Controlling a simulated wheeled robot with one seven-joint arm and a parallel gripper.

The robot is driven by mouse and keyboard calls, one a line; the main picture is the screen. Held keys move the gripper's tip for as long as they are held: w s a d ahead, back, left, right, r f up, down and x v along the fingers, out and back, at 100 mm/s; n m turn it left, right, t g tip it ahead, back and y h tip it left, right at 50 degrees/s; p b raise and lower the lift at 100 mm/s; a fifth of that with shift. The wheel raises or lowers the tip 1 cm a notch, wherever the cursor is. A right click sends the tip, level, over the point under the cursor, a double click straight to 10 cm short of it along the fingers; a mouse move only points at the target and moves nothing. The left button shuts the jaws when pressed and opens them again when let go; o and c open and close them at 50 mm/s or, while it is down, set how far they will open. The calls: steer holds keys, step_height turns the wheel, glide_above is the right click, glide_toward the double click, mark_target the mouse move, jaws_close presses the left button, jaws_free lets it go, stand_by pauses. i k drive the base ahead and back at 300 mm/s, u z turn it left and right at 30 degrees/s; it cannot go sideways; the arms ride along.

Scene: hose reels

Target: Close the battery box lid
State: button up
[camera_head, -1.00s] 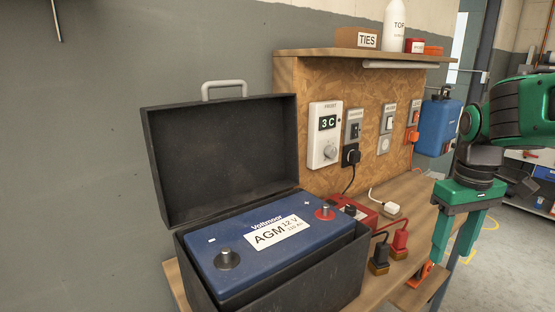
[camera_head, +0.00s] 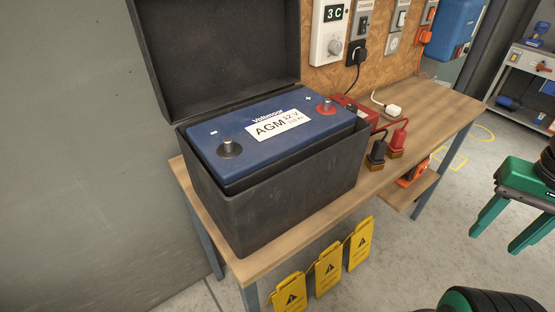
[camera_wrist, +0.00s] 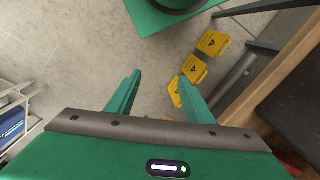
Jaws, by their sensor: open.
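The black battery box (camera_head: 285,190) stands on the left part of the wooden bench. Its lid (camera_head: 215,50) is open, standing up at the back against the wall side; its top edge and handle are out of the head view. A blue AGM battery (camera_head: 270,135) sits inside, with a grey and a red terminal on top. My gripper (camera_head: 502,240) is at the right edge of the head view, well right of the box and clear of the bench. In the wrist view my gripper (camera_wrist: 158,95) points at the floor, fingers apart, nothing between them.
On the bench (camera_head: 425,115), right of the box, are a red charger (camera_head: 355,112), red and black clamps (camera_head: 395,138) and a white plug (camera_head: 393,110). Several yellow warning signs (camera_head: 328,268) stand on the floor in front. A wall panel with switches is behind.

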mark_target(200, 57)
steer(key=u, duration=0.9)
steer(key=k, duration=0.6)
steer(key=z, duration=0.05)
steer(key=i, duration=0.5)
